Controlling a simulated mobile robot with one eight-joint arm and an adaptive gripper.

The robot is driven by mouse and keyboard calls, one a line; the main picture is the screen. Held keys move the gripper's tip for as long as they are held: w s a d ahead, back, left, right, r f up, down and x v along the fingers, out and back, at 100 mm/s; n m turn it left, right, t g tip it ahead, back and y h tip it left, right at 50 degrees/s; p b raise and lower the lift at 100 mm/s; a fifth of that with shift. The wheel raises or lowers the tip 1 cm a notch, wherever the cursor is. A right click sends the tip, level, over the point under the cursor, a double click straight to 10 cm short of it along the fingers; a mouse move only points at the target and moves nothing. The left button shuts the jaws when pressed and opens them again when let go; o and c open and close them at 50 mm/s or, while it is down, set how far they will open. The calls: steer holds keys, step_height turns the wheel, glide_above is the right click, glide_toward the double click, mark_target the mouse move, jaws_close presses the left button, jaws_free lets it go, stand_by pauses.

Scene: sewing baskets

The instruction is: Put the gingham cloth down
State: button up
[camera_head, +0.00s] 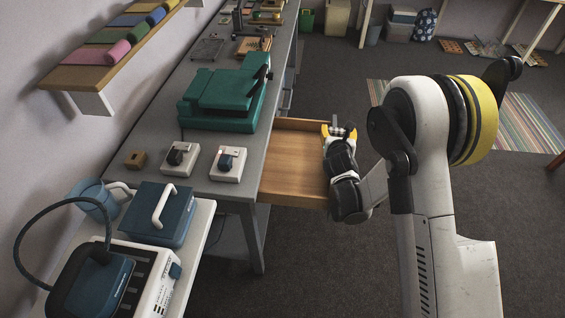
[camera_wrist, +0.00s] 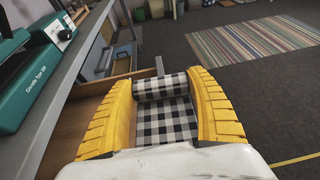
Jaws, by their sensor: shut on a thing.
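The gingham cloth (camera_wrist: 164,118) is black and white, with a rolled or folded upper edge, between the two yellow fingers of my gripper (camera_wrist: 162,106) in the wrist view. The fingers are shut on it from both sides. In the head view my gripper (camera_head: 339,131) is at the right side of an open wooden drawer (camera_head: 292,165), and only a small bit of the cloth (camera_head: 338,132) shows at its tip. In the wrist view the drawer's wooden inside (camera_wrist: 62,125) shows to the left of the fingers. I cannot tell whether the cloth touches the drawer.
The grey table (camera_head: 225,187) holds a green machine (camera_head: 222,100) and two small white switch boxes (camera_head: 180,160). A wall shelf (camera_head: 110,70) carries coloured rolls. A striped rug (camera_head: 520,120) lies on the floor to the right. Floor beside the drawer is clear.

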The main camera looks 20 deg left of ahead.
steer(key=b, duration=0.5)
glide_above(299, 149)
steer(key=shift+n+y, duration=0.3)
step_height(299, 149, down, 10)
steer(key=shift+s+r, duration=0.1)
steer(key=shift+r, duration=0.05)
steer(key=shift+f+b, duration=0.8)
steer(key=shift+f, duration=1.15)
steer(key=shift+f, duration=0.1)
steer(key=o, duration=1.1)
